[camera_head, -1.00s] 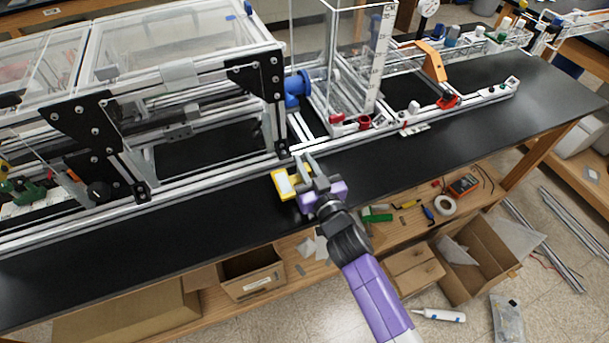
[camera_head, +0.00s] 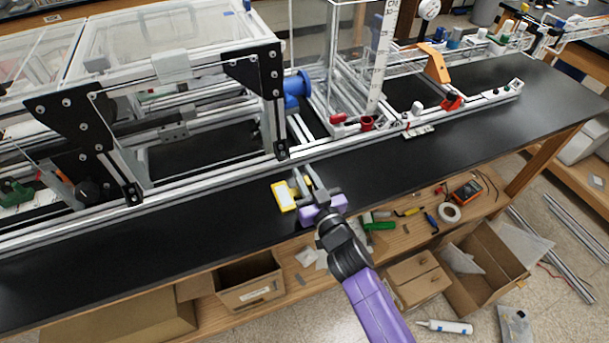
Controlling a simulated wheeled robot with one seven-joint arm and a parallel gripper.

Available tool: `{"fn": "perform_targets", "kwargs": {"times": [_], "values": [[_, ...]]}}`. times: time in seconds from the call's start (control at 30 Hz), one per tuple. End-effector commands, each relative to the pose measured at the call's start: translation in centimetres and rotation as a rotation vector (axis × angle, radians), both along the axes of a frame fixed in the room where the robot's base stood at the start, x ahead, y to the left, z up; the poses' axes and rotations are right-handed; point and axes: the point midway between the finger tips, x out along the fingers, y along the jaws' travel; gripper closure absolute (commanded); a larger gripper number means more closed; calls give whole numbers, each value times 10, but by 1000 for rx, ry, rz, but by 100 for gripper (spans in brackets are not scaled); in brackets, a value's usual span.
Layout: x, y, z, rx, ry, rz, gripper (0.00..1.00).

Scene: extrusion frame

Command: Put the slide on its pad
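A small yellow-edged rectangle with a white middle (camera_head: 283,195) lies flat on the black bench top, near the front edge and in front of the long rail; it looks like the pad. My gripper (camera_head: 301,174) is low over the bench just right of this pad, with its two grey fingers pointing toward the rail. The fingers stand apart. A little yellow shows between and beside them; I cannot tell what it belongs to. I cannot pick out the slide with certainty.
The aluminium extrusion frame (camera_head: 215,180) with black corner brackets (camera_head: 75,125) stands behind my gripper. A blue round fitting (camera_head: 297,85) and a red part (camera_head: 367,123) sit farther back. Bare bench top (camera_head: 440,155) lies to the right. Tools and boxes are on the shelf below.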

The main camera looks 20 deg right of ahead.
Motion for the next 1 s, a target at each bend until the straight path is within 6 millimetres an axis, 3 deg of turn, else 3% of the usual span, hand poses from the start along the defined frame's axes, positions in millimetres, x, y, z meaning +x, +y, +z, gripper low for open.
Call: {"fn": "perform_targets", "kwargs": {"times": [0.07, 0.5, 1.0], "values": [[0, 0, 0, 0, 0, 0, 64], [-3, 0, 4, 1, 2, 0, 64], [-95, 1, 2, 0, 1, 1, 64]]}}
